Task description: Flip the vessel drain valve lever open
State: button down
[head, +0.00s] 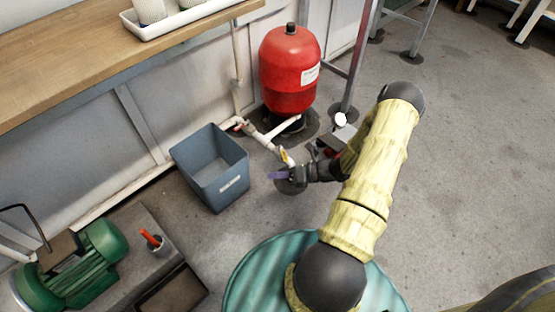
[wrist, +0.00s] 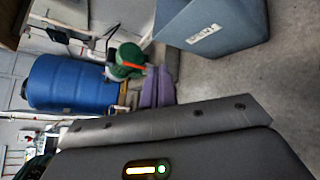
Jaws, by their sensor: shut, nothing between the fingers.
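The red vessel (head: 290,72) stands upright on the floor near the wall. A white pipe (head: 262,138) runs along the floor beside it. A small yellow lever (head: 286,157) shows on the pipe's near end, and a small red handle (head: 238,126) shows further left. I cannot tell for certain which is the drain valve lever. My gripper (head: 276,175) has purple fingertips and is shut and empty, just below the yellow lever in the head view. I cannot tell whether they touch. The purple fingers (wrist: 160,87) also show in the wrist view, where no lever is visible.
A grey-blue bin (head: 211,168) stands left of my gripper; it also fills the top of the wrist view (wrist: 215,25). A metal post (head: 359,60) stands right of the vessel. A green motor (head: 80,262) is lower left.

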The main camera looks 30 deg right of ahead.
jog(key=s+a+r+n+g+h+p, duration=0.1)
jog(key=s+a+r+n+h+p, duration=0.2)
jog(key=r+n, duration=0.8)
jog(key=s+a+r+n+g+h+p, duration=0.2)
jog(key=s+a+r+n+h+p, duration=0.1)
jog(key=r+n, duration=0.8)
jog(key=s+a+r+n+g+h+p, duration=0.2)
jog(key=r+n+h, duration=0.4)
jog(key=r+n, duration=0.6)
jog(key=s+a+r+p, duration=0.1)
jog(key=p, duration=0.1)
jog(key=shift+s+a+r+h+p, duration=0.2)
jog(key=shift+s+r+h+p, duration=0.05)
jog(key=shift+r+h+p, duration=0.05)
jog(key=shift+a, duration=0.1)
